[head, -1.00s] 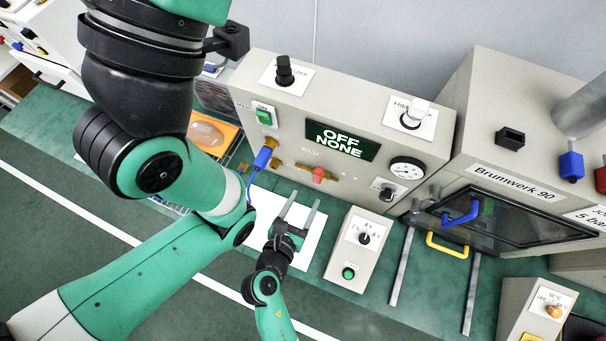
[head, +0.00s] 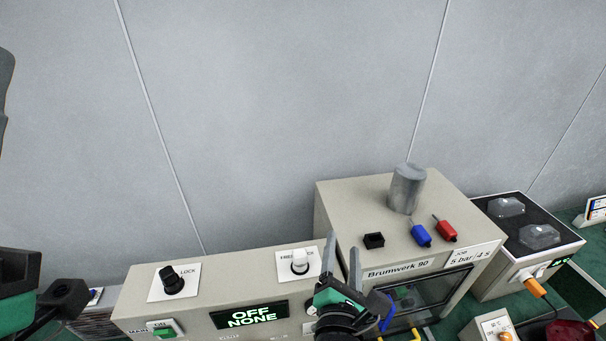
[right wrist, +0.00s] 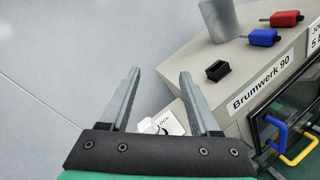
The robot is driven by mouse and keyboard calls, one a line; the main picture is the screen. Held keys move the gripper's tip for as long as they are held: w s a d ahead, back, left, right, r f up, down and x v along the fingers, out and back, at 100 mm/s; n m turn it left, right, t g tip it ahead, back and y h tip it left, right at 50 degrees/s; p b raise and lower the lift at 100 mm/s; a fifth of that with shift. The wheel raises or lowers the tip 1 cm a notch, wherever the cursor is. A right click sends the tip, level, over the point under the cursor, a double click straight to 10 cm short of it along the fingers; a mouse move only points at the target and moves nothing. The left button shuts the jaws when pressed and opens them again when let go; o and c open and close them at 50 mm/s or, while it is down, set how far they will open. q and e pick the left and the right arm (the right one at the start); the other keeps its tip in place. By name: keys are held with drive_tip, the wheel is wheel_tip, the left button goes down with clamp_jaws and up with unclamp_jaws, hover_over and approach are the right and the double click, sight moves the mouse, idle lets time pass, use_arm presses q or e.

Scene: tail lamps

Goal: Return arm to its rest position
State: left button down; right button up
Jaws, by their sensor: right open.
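My right gripper (head: 343,262) is raised in front of the Brumwerk 90 machine (head: 333,208) and the right end of the control panel (head: 215,292). Its two grey fingers point up, apart and empty. In the right wrist view the open fingers (right wrist: 158,102) have the grey wall and a white lock knob (right wrist: 150,127) behind them. Part of a green and black arm of mine shows at the lower left of the head view.
The panel display (head: 250,314) reads OFF NONE. A black lock knob (head: 171,280) and a green switch (head: 164,331) are on the panel. Blue (head: 421,236) and red (head: 446,230) handled pieces and a grey cylinder (head: 407,188) are on the machine top. The wall area above is clear.

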drive_tip(key=s+d+r+m+t+h+p, duration=0.15)
drive_tip(key=d+r+m, duration=0.3)
drive_tip(key=r, duration=0.45)
drive_tip(key=s+d+r+m+t+p, duration=0.15)
drive_tip(key=d+r+m, duration=0.3)
drive_tip(key=r, duration=0.55)
drive_tip(key=s+d+r+m+t+h, duration=0.15)
drive_tip(key=d+r+m, duration=0.3)
drive_tip(key=r, duration=0.45)
drive_tip(key=s+a+r+m+t+y, duration=0.3)
drive_tip(key=s+r+m+t+y, duration=0.2)
drive_tip(key=s+r+m, duration=0.6)
drive_tip(key=s+m+y, duration=0.1)
drive_tip(key=y, duration=0.1)
drive_tip(key=shift+s+r+t+y, duration=0.2)
drive_tip(key=shift+r+t+y, duration=0.15)
drive_tip(key=shift+r+y, duration=0.05)
wheel_tip(320, 180, down, 42)
drive_tip(key=b, duration=4.1)
drive_tip(key=shift+b, duration=0.35)
